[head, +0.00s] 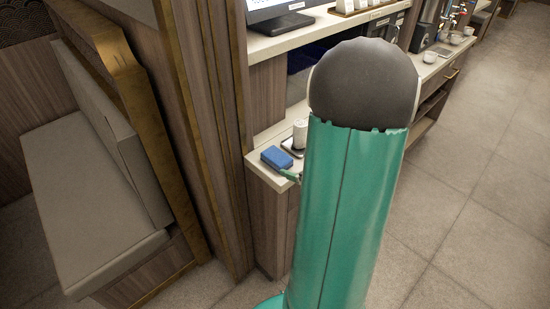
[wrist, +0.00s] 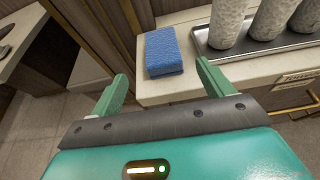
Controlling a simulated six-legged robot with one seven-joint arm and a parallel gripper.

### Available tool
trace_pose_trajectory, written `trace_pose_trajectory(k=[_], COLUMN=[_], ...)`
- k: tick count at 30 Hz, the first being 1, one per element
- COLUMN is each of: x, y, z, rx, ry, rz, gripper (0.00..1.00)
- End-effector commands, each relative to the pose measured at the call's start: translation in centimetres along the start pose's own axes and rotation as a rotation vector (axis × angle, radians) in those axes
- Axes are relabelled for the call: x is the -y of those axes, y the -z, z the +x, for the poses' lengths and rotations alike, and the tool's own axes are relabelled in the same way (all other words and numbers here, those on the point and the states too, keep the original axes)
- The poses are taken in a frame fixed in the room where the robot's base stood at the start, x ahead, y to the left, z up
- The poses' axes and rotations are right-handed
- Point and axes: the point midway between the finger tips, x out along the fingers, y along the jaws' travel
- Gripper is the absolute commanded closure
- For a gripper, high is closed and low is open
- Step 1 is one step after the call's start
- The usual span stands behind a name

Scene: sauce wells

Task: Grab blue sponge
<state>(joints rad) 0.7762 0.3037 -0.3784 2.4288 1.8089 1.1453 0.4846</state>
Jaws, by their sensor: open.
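A blue sponge (head: 277,157) lies on the near left end of a pale counter (head: 262,172) in the head view. In the wrist view the sponge (wrist: 163,52) sits near the counter's edge, ahead of my gripper (wrist: 160,85). My gripper is open, its two green fingers apart with nothing between them. The sponge appears beyond the fingertips, roughly between them in the picture, not touched. In the head view my arm hides most of the gripper; only a green finger shows beside the sponge.
A wood partition (head: 205,130) and a bench (head: 80,190) stand left. Open floor (head: 470,230) lies right.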

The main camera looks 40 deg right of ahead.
Motion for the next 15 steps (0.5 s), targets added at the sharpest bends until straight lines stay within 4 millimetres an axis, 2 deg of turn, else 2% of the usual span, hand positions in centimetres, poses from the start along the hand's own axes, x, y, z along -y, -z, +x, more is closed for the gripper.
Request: trace_pose_trajectory(k=[1,6,15], x=[-0.1,-0.1,0.0], y=[0.1,0.0,-0.1], z=[1.2,4.4,7.0], rx=[-0.002,-0.002,-0.002], ry=[-0.006,-0.005,-0.005], rz=[-0.001,-0.003,-0.004], gripper=[0.2,0.2,0.2])
